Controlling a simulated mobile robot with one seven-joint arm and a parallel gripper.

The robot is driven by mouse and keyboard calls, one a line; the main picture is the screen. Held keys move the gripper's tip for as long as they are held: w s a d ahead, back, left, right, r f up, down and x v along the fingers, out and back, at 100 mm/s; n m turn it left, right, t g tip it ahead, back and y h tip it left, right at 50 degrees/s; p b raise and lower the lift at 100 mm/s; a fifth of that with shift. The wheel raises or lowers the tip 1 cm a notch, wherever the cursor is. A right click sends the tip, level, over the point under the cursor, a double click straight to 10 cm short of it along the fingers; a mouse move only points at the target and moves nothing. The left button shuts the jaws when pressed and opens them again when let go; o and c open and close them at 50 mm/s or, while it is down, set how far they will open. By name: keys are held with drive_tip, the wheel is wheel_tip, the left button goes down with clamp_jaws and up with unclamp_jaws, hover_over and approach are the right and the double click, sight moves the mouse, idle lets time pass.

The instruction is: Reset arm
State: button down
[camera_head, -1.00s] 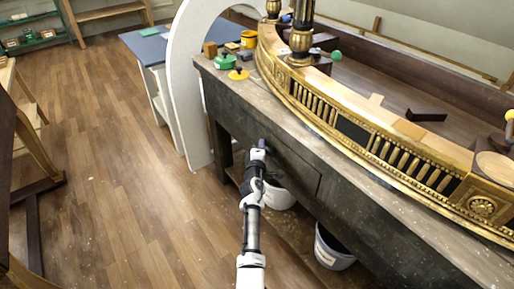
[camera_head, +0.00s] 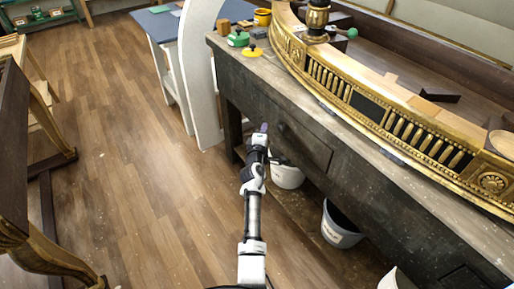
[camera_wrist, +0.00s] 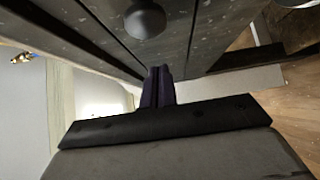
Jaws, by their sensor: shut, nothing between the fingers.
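My gripper (camera_head: 263,128) is at the end of my white and black arm, in the middle of the head view. It is in front of the dark workbench (camera_head: 300,125), near the drawer knob (camera_head: 283,127). In the wrist view its dark fingers (camera_wrist: 158,82) are together with nothing between them. The round knob (camera_wrist: 145,19) shows above the fingertips there. I cannot tell from these views how far the fingertips are from the bench front.
A gilt console piece (camera_head: 400,115) lies on the workbench. A white bucket (camera_head: 287,175) and a grey bucket (camera_head: 341,226) stand beneath. A white curved panel (camera_head: 205,80) stands left of the bench. Dark wooden furniture (camera_head: 14,150) is at far left. Wooden floor between is clear.

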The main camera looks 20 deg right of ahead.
drive_tip(key=v, duration=0.7)
drive_tip(key=shift+s+a, duration=0.15)
drive_tip(key=shift+s, duration=0.2)
